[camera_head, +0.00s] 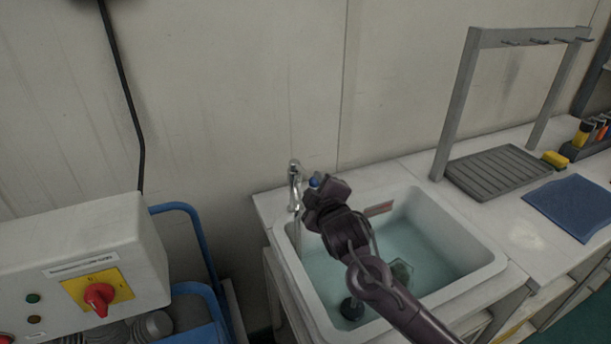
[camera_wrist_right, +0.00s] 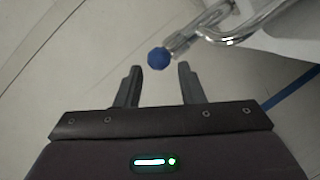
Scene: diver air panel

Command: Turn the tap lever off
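The chrome tap (camera_head: 293,186) stands at the back left corner of the sink, its spout over the basin. Its lever has a blue knob (camera_head: 315,182), which also shows in the right wrist view (camera_wrist_right: 158,58). A thin stream seems to fall from the spout. My right gripper (camera_head: 318,192) is at the tap, beside the blue knob. In the right wrist view its two fingers (camera_wrist_right: 159,78) are apart with nothing between them, and the knob lies just beyond the fingertips. My left gripper is not in view.
The white sink (camera_head: 468,274) holds water, with a dark round thing (camera_head: 351,308) and a greenish object (camera_head: 401,271) in it. A grey control box (camera_head: 135,222) with a red switch stands left. A grey rack (camera_head: 456,105), yellow sponge (camera_head: 555,159) and blue cloth (camera_head: 577,205) are right.

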